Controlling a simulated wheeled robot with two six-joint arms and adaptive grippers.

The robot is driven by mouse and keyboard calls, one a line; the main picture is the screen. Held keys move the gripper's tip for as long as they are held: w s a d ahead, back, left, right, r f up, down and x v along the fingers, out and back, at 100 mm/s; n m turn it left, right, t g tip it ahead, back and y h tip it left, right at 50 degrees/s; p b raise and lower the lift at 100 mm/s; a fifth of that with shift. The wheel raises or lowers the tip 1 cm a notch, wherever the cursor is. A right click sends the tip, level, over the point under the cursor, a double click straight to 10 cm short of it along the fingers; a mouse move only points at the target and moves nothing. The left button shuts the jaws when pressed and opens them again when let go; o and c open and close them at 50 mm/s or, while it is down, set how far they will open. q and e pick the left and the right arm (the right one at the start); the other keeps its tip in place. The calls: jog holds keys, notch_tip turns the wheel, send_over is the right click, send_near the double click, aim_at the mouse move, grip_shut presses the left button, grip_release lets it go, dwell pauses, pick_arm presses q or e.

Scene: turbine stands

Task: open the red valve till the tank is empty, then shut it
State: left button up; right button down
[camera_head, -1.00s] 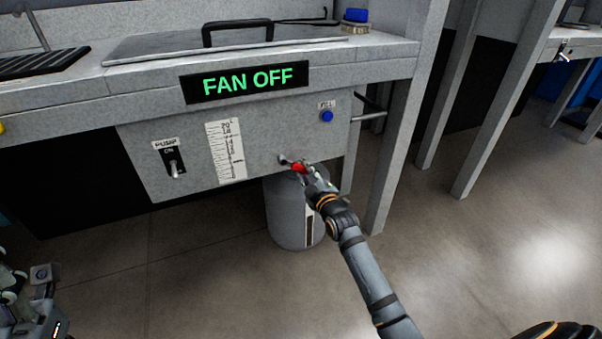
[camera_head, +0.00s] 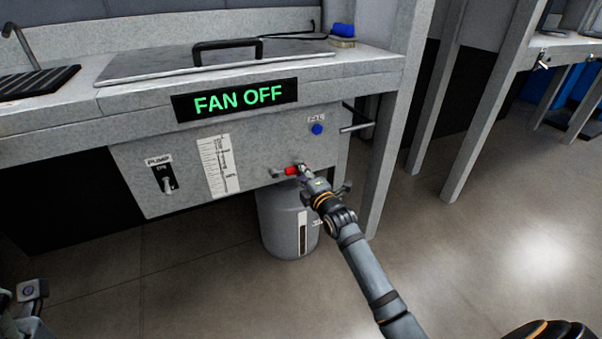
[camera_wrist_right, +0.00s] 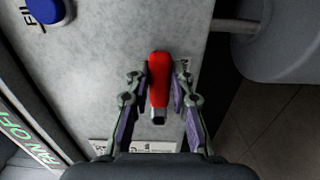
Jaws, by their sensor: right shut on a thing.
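The red valve handle (camera_head: 291,171) sits low on the grey front panel (camera_head: 262,150) and lies roughly level in the head view. In the wrist view the red handle (camera_wrist_right: 158,80) stands between the two fingers. My right gripper (camera_head: 303,172) is shut on the handle, and it also shows in the wrist view (camera_wrist_right: 159,100). The tank's white level scale (camera_head: 218,167) is on the panel left of the valve; its reading is too small to tell. Only a piece of what seems my left arm shows at the lower left edge; its fingers are not visible.
A grey canister (camera_head: 280,225) with a sight strip stands under the panel below the valve. A pump switch (camera_head: 163,177), a blue fill button (camera_head: 317,129) and a FAN OFF sign (camera_head: 238,100) are on the front. A stand leg (camera_head: 393,150) rises to the right. Floor in front is clear.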

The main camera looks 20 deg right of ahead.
jog(key=shift+r, duration=0.1)
dwell(0.3)
jog(key=c, duration=1.2)
grip_release()
jog(key=shift+o, duration=0.2)
jog(key=s, duration=1.2)
jog(key=shift+d, duration=0.2)
